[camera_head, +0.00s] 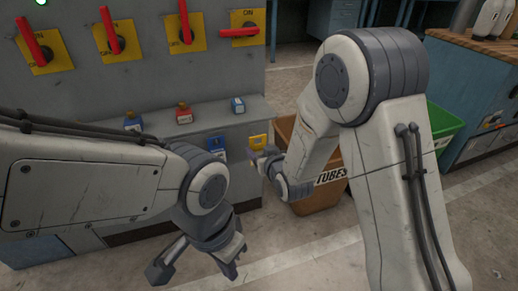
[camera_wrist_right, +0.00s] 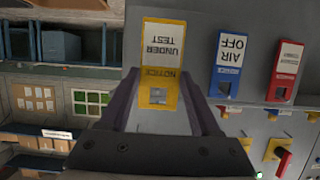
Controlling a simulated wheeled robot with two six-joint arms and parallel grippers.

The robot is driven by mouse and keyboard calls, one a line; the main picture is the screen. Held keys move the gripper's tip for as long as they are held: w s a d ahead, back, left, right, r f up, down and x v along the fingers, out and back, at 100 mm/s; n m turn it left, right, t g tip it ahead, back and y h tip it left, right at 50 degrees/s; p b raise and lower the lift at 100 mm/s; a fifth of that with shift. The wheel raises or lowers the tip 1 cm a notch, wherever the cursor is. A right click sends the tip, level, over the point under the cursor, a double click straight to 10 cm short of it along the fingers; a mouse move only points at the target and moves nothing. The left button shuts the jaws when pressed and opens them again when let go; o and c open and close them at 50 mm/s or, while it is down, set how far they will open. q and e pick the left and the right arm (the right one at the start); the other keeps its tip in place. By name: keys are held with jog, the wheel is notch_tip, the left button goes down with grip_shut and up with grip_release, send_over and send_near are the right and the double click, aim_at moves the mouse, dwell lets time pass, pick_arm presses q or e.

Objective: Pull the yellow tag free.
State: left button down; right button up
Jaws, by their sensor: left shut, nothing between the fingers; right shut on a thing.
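The yellow tag (camera_head: 258,141) is at the front of the grey cabinet, below its ledge. In the right wrist view the tag (camera_wrist_right: 158,72) shows upside down, with a white panel reading "UNDER TEST" and "NOTICE". My right gripper (camera_wrist_right: 160,108) is shut on the tag, with a finger at each side of its notice end. It also shows in the head view (camera_head: 268,160), beside the tag. I cannot tell whether the tag still touches the cabinet. My left gripper (camera_head: 196,268) is shut and empty, low in front of the cabinet and away from the tag.
A blue "AIR OFF" tag (camera_wrist_right: 229,62) and a red tag (camera_wrist_right: 286,70) are beside the yellow one. Red-handled switches on yellow plates (camera_head: 112,38) line the cabinet above the ledge (camera_head: 210,118). A brown "TUBES" bin (camera_head: 318,196) and green bin (camera_head: 445,125) stand right.

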jog(key=shift+s+d+b, duration=0.15)
jog(key=shift+s+d, duration=0.15)
jog(key=shift+s, duration=0.7)
jog(key=shift+s+d+b, duration=0.15)
jog(key=shift+s+d, duration=0.15)
jog(key=shift+s, duration=0.65)
